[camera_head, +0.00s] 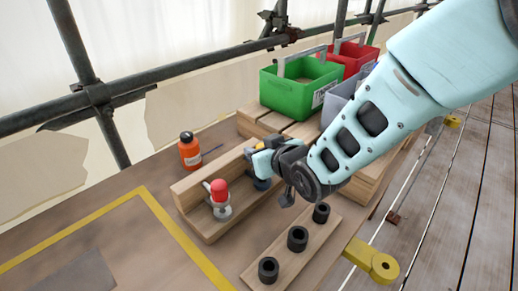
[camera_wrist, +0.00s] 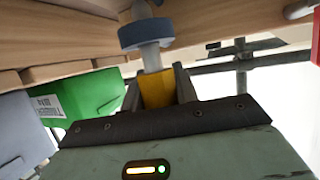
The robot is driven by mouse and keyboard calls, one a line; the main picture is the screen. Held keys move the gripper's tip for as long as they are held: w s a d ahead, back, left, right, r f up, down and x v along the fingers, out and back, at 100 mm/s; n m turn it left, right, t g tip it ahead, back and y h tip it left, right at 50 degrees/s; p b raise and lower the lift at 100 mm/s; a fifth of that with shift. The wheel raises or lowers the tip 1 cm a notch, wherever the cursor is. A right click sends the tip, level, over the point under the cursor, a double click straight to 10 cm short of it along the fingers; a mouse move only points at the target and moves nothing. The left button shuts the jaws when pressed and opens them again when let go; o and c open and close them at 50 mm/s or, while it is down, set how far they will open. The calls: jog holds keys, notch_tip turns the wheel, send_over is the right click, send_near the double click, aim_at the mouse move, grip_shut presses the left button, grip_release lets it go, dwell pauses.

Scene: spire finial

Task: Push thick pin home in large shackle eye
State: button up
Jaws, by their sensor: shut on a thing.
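My gripper (camera_wrist: 158,92) is shut on a yellow block-shaped head (camera_wrist: 157,90), which looks like the pin's head. Beyond it a thick grey shaft (camera_wrist: 151,57) runs into a blue ring (camera_wrist: 147,33), with more grey metal past the ring. In the head view my gripper (camera_head: 256,149) is at the wooden ledge, and the yellow head (camera_head: 259,146) just shows. A dark blue part (camera_head: 262,184) shows below my gripper; my wrist hides most of the pin and eye there. I cannot tell how deep the shaft sits.
A grey shackle with a red head (camera_head: 219,190) stands on the wooden fixture (camera_head: 192,190), left of my gripper. A board with black cylinders (camera_head: 297,238) lies in front. An orange bottle (camera_head: 189,150) stands behind. Green (camera_head: 298,95) and red (camera_head: 355,57) bins stand behind right.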

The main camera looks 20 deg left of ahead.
jog(key=shift+f+b, duration=0.9)
jog(key=shift+f, duration=0.3)
jog(key=o, duration=1.1)
jog(key=shift+d, duration=0.1)
jog(key=b+v, duration=0.1)
jog(key=v, duration=1.6)
jog(key=shift+s+r, duration=0.15)
